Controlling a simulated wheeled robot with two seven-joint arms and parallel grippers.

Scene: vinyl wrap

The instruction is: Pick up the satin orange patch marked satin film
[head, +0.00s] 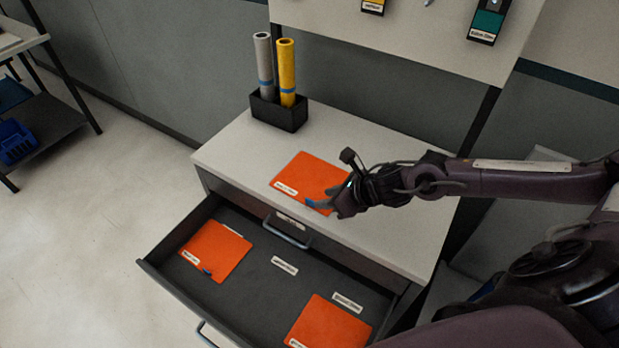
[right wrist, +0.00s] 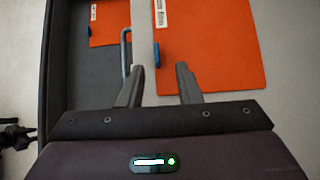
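Three orange patches show in the head view, and their small white labels are too blurred to read. One patch (head: 305,174) lies on the cabinet top; it fills much of the right wrist view (right wrist: 210,55), with a blue tab on its left edge. A second patch (head: 216,250) lies in the open drawer at left, and a third patch (head: 330,325) lies at the drawer's right. I cannot tell which is satin film. My right gripper (right wrist: 157,84) is open and empty, its fingers around the cabinet's front edge near the first patch's blue tab. My left gripper is out of view.
The open drawer (head: 160,268) has a dark floor with loose white labels. A black holder (head: 279,113) with a grey roll (head: 264,62) and a yellow roll (head: 287,70) stands at the back of the cabinet top. A drawer handle (right wrist: 125,52) is near my right gripper.

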